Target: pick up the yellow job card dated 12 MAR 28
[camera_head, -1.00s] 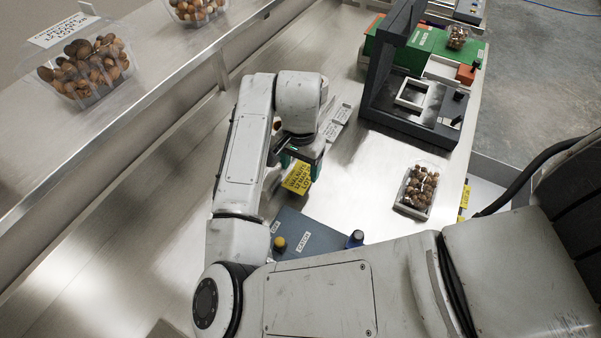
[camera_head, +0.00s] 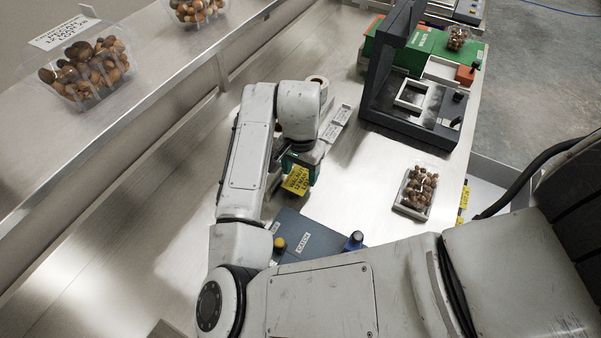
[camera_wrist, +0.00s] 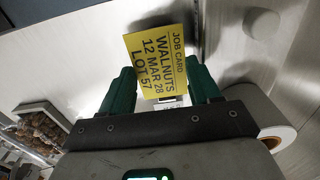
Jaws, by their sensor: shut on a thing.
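The yellow job card (camera_head: 297,181) is printed in black. In the wrist view the card (camera_wrist: 156,60) reads JOB CARD, WALNUTS, 12 MAR 28, LOT 57. My gripper (camera_head: 299,168) is above the steel bench with the card at its fingertips. In the wrist view my green fingers (camera_wrist: 163,88) stand on either side of the card's lower part, and the gripper is shut on it. The card looks raised off the bench, but its exact height is hard to tell.
A blue-grey box marked CATCH (camera_head: 303,236) lies just in front of the gripper. A clamshell tray of nuts (camera_head: 418,190) and a dark frame press (camera_head: 412,95) stand to the right. A label roll (camera_head: 318,82) is behind my arm. A raised shelf (camera_head: 150,100) runs along the left.

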